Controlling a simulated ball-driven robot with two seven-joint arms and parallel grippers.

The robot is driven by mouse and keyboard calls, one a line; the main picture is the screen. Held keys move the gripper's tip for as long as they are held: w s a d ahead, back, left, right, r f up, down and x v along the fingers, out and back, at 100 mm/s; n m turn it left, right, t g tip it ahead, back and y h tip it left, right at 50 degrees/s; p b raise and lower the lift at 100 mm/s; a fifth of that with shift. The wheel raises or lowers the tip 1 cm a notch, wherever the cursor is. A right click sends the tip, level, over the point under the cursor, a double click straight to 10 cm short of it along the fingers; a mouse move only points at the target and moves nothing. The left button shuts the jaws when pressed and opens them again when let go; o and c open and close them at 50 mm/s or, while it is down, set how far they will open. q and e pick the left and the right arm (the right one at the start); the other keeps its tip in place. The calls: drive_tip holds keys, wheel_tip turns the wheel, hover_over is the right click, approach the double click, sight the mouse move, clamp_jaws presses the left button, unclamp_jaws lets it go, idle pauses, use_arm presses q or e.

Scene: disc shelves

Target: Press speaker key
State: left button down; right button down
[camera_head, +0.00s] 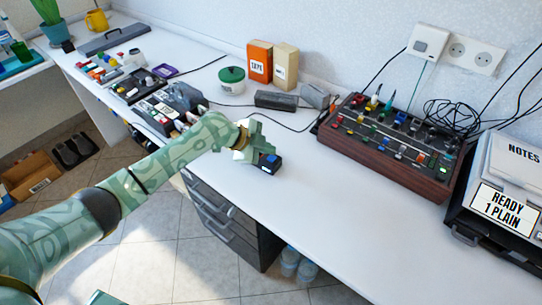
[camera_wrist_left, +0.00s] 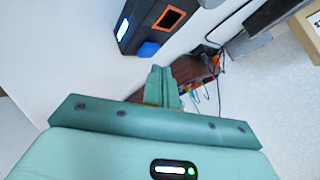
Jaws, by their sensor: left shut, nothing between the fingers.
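A small dark box (camera_head: 271,167) with a blue key on top stands on the white desk near its front edge, right at my left gripper (camera_head: 254,138). In the left wrist view the dark box (camera_wrist_left: 160,18) shows a lit white strip, an orange-framed square and the blue key (camera_wrist_left: 148,49). My left gripper (camera_wrist_left: 162,72) is shut and empty, its fingertips just beside the blue key in that picture. I cannot tell whether they touch it. The gripper partly hides the box in the head view. My right gripper is not in view.
A wooden-sided mixer panel (camera_head: 390,142) with knobs and cables stands to the right, before a printer-like device (camera_head: 497,200). A green-lidded pot (camera_head: 232,79), an orange box (camera_head: 259,62) and a dark grey block (camera_head: 276,100) stand behind. The desk front right of the box is clear.

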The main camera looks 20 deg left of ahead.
sight(268, 159)
use_arm(q)
drive_tip(key=shift+f, duration=0.1)
